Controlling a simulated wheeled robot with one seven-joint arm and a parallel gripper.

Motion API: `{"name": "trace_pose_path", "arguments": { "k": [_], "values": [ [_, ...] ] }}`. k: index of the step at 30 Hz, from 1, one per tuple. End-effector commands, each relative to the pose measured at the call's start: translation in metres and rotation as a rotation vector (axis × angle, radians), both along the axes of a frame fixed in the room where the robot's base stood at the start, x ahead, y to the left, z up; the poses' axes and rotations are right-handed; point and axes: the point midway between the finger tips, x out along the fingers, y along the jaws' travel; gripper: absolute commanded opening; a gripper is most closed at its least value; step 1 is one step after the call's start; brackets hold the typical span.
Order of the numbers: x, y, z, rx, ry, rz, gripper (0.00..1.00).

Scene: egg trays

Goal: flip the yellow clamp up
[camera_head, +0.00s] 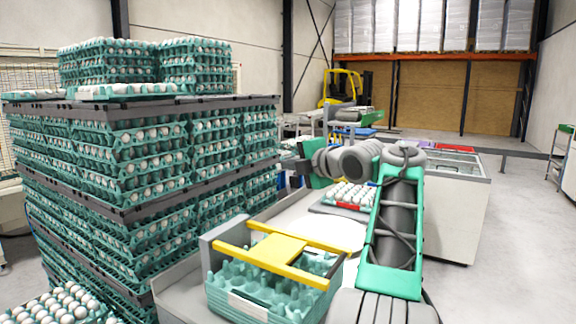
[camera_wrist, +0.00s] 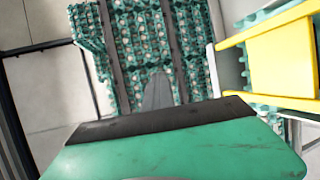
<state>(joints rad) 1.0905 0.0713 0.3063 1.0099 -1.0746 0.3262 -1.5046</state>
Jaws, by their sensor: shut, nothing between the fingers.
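The yellow clamp (camera_head: 277,250) has two parallel bars joined by a wide flat plate. It lies down across the top of a stack of teal egg trays (camera_head: 262,292) at the front centre of the head view. In the wrist view the clamp (camera_wrist: 282,62) is at the right edge, partly cut off. My gripper (camera_wrist: 157,88) shows in the wrist view as a dark finger beyond a green body, shut and empty. It is apart from the clamp, to its left there. In the head view the gripper end (camera_head: 289,164) is beyond and above the clamp, small and partly hidden.
A tall stack of filled egg trays (camera_head: 150,160) on dark boards stands close on the left. A tray of white eggs (camera_head: 352,194) sits on the work surface behind the clamp. A white cabinet (camera_head: 455,215) stands right; open floor lies beyond it.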

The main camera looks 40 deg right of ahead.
Motion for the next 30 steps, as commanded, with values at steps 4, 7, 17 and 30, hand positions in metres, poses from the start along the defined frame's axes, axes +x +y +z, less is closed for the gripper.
{"name": "trace_pose_path", "arguments": {
  "k": [4, 7, 17, 30],
  "values": [
    [0.0, 0.0, 0.0, 0.0, 0.0, 0.0, 0.0],
    [0.0, 0.0, 0.0, 0.0, 0.0, 0.0, 0.0],
    [0.0, 0.0, 0.0, 0.0, 0.0, 0.0, 0.03],
    [0.0, 0.0, 0.0, 0.0, 0.0, 0.0, 0.36]
  ]
}}
